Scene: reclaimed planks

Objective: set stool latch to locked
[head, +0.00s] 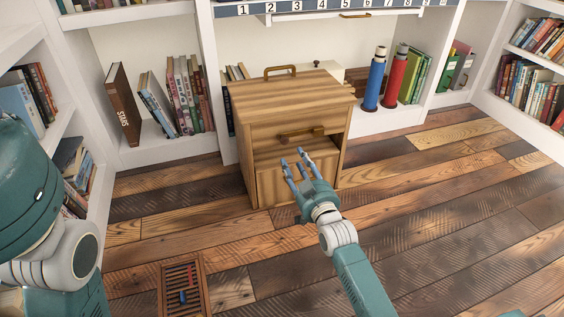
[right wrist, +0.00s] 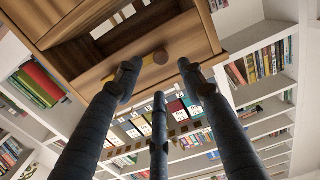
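The stool (head: 290,98) is a striped wooden box standing on the plank floor, with a carry handle (head: 281,70) on top. A brown latch bar (head: 301,134) lies nearly level across its upper front; whether that is locked or unlocked I cannot tell. My right gripper (head: 299,163) is just in front of and below the latch. Its three fingers are spread and empty, also in the right wrist view (right wrist: 158,78). My left gripper is out of view.
White bookshelves (head: 165,150) surround the stool. A blue cylinder (head: 375,80) and a red cylinder (head: 397,78) stand on the low shelf at right. A slatted wooden tray (head: 197,268) lies on the floor at front left. Floor to the right is clear.

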